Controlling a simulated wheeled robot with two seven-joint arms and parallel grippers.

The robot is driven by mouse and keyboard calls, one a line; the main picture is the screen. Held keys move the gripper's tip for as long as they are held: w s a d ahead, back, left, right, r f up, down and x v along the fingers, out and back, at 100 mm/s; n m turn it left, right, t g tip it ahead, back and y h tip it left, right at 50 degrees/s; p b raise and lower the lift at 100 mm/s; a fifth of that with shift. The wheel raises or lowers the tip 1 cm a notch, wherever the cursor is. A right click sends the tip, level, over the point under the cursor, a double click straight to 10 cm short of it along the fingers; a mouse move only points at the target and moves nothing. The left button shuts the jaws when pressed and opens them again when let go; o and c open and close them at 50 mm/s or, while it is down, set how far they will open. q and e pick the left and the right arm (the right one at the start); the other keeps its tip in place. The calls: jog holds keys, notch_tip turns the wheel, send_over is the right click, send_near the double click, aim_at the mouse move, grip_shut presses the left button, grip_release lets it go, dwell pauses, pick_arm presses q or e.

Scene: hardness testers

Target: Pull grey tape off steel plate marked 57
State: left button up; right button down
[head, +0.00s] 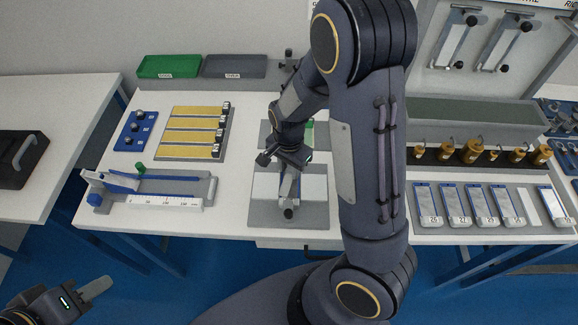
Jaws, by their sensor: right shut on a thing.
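My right gripper (288,187) points down over a grey fixture (262,213) with pale panels at the table's front middle. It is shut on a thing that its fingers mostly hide. A dark round knob (288,213) shows just in front of the fingertips. Plates with grey-blue faces and white number labels, such as one plate (427,203), lie in a row on a grey tray (445,234) at the right. I cannot read 57 on any of them. My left gripper (97,289) is low at the front left, clear of the table; its opening is unclear.
A blue slide gauge with a ruler (165,203) lies at the front left. Behind it are a rack of yellow strips (190,137), a green tray (169,66) and a dark grey tray (234,66). Brass-coloured weights (470,152) stand behind the plates. My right arm hides the table's middle right.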

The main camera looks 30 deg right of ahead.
jog(key=shift+r, duration=0.15)
notch_tip(320, 180, up, 5)
jog(key=p, duration=0.4)
jog(key=shift+p, duration=0.35)
